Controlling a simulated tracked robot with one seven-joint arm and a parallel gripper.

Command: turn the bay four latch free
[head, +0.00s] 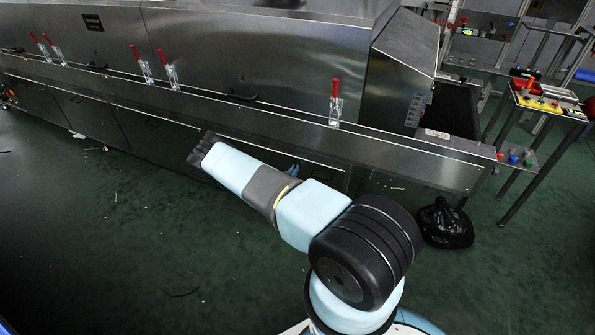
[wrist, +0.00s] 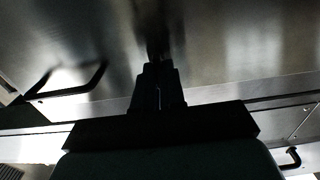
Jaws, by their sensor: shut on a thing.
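My gripper (wrist: 158,72) shows in the wrist view as a dark shape with its two fingers close together, a thin slit between them. It is shut on a dark piece at its tips, taken as the bay four latch; the fingers hide most of it. A blurred dark streak, perhaps a reflection, lies beyond the tips on the steel panel. In the head view my arm reaches up and left toward the dryer's front (head: 270,135), and its dark end covers part of the lower doors. The fingertips cannot be made out there.
Red-handled clamps stand along the dryer ledge, one at right (head: 335,100). A black bar handle (wrist: 70,88) is left of my gripper; another (wrist: 291,158) is low right. A black bag (head: 444,222) lies below the dryer's right end. The floor in front is mostly clear.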

